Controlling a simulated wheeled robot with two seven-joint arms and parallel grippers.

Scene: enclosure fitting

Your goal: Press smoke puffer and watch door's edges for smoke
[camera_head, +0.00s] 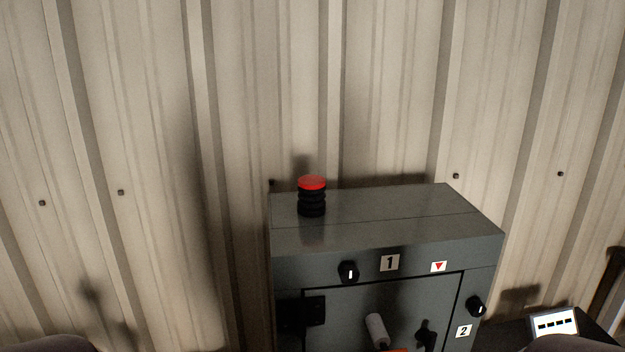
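The smoke puffer (312,198), black and ribbed with a red top, stands upright on the left part of the grey enclosure's top (400,212). The enclosure door (342,307) is on the front face below. Its top edge and upper left corner show as a dark line, and its lower part is cut off by the picture's bottom. A pale cylindrical handle (376,330) sticks out from the door. No smoke shows along the visible edges. Neither gripper is in view; only rounded dark parts of my own body show at the bottom corners.
A red-triangle label (438,266) is at upper right. A corrugated wall (270,90) closes off the back.

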